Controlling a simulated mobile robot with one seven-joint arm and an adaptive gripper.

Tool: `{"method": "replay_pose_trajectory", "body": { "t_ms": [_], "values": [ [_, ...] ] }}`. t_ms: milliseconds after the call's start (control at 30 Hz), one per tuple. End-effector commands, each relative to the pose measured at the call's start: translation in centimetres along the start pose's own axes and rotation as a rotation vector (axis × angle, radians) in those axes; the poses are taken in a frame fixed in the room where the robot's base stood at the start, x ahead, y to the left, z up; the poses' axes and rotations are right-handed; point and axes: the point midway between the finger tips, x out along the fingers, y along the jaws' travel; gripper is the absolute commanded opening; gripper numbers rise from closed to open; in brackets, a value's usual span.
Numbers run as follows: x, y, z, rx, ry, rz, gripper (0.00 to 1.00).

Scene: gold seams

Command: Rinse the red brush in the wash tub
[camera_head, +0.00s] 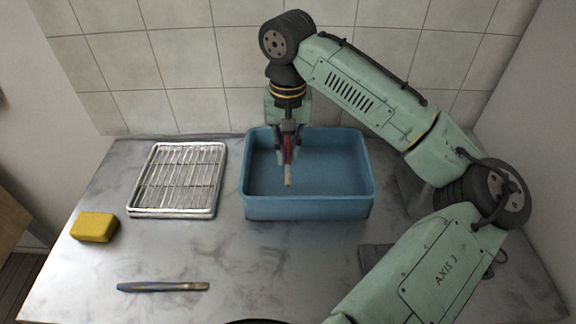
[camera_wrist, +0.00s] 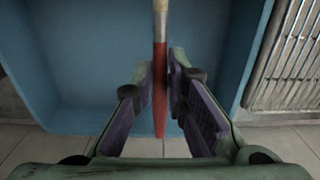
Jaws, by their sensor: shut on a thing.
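My gripper (camera_head: 288,140) is shut on the red brush (camera_head: 288,155) and holds it over the blue wash tub (camera_head: 308,207), in its left part. The brush hangs tilted, with its pale end (camera_head: 288,181) pointing down into the tub; I cannot tell whether it touches the bottom. In the wrist view the red handle (camera_wrist: 160,85) lies between the two purple-padded fingers (camera_wrist: 165,110), with the pale end at the top edge. The tub's blue inside (camera_wrist: 80,60) is behind it. I cannot make out any water in the tub.
A wire drying rack (camera_head: 178,180) stands left of the tub. A yellow sponge (camera_head: 94,227) lies at the left. A blue-grey brush-like stick (camera_head: 163,287) lies at the front. A dark grey flat thing (camera_head: 378,258) is partly behind my arm. A tiled wall (camera_head: 190,55) closes the back.

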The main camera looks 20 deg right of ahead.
Motion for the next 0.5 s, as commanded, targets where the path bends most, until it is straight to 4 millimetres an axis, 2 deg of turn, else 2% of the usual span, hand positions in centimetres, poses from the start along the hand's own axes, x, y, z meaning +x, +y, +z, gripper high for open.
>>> {"method": "replay_pose_trajectory", "body": {
  "t_ms": [500],
  "values": [
    [-3.6,0.0,0.0,0.000,-0.001,0.000,0.00]
  ]
}}
